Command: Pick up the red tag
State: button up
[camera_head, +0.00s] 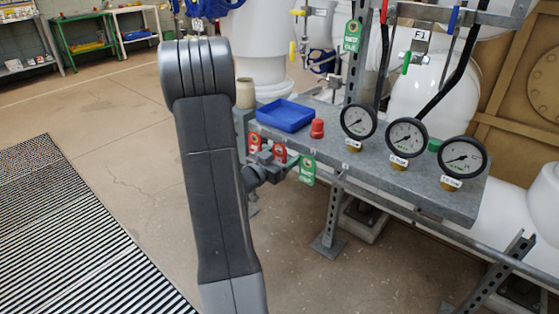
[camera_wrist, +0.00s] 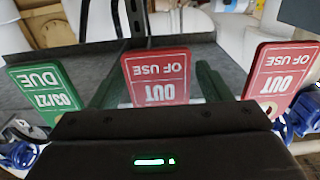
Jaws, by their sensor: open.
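Two red tags marked "OUT OF USE" hang along the front edge of the grey bench. One red tag (camera_wrist: 157,77) is in the middle of the wrist view, upside down, between my fingers; in the head view this tag (camera_head: 280,152) is just beyond my gripper. The other red tag (camera_wrist: 281,78) is at the right of the wrist view and shows at the left in the head view (camera_head: 254,142). My gripper (camera_head: 272,165) is open at the bench edge, its dark fingers either side of the middle tag (camera_wrist: 157,92). I cannot tell if they touch it.
A green tag (camera_head: 307,168) hangs beside the red ones and shows left in the wrist view (camera_wrist: 44,92). The bench (camera_head: 335,152) holds a blue tray (camera_head: 285,116), a red knob (camera_head: 317,128), a beige jar (camera_head: 245,93) and three gauges (camera_head: 406,137).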

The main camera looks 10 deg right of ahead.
jog(key=shift+c, duration=0.2)
jog(key=c, duration=0.9)
jog(key=shift+o, duration=0.2)
jog(key=shift+r, duration=0.15)
